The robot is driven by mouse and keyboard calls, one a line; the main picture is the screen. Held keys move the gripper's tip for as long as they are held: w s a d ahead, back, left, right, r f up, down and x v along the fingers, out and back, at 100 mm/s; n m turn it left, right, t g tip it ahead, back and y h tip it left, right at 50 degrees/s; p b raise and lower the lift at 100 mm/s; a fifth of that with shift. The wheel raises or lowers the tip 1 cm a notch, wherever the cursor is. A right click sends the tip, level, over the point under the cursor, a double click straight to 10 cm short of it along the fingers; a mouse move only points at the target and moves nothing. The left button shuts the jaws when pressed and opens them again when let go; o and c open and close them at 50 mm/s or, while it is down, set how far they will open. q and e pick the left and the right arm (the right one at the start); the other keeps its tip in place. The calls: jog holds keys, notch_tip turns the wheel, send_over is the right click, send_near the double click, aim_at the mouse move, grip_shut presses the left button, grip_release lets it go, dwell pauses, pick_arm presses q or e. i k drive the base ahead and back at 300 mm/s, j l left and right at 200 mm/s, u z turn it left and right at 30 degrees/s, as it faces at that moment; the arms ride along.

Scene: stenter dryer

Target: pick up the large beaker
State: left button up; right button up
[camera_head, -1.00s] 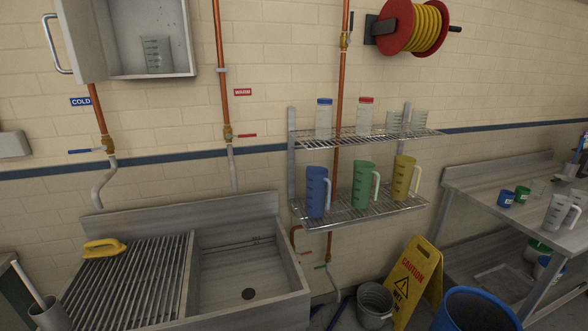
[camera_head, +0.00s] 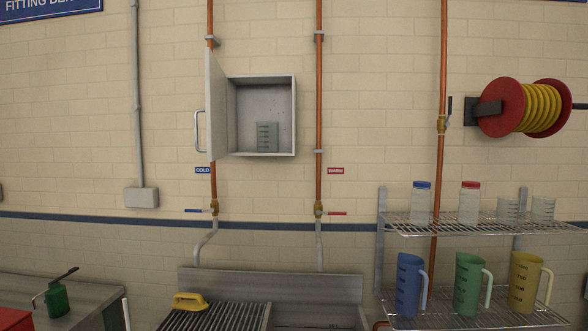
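A clear graduated beaker (camera_head: 266,137) stands upright on the floor of an open grey wall cabinet (camera_head: 290,115), right of the cabinet's middle. The cabinet door (camera_head: 213,105) is swung open at the left, with a pale curved handle on it. Two more clear beakers (camera_head: 508,208) (camera_head: 543,208) stand on the upper wire shelf at the right and look smaller than a jug. I cannot tell from this view alone which beaker is the largest. Neither of my grippers is in view.
Below the cabinet is a metal sink (camera_head: 270,285) with a yellow brush (camera_head: 189,301) on its drainer. Copper pipes (camera_head: 319,100) run beside the cabinet. A wire shelf (camera_head: 470,308) holds blue, green and yellow jugs. A hose reel (camera_head: 503,107) hangs at the right.

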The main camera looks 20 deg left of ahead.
aim_at(267, 138)
jog(key=j+u, duration=0.3)
jog(key=j, duration=0.4)
jog(key=j+u, duration=0.25)
jog(key=j, duration=0.5)
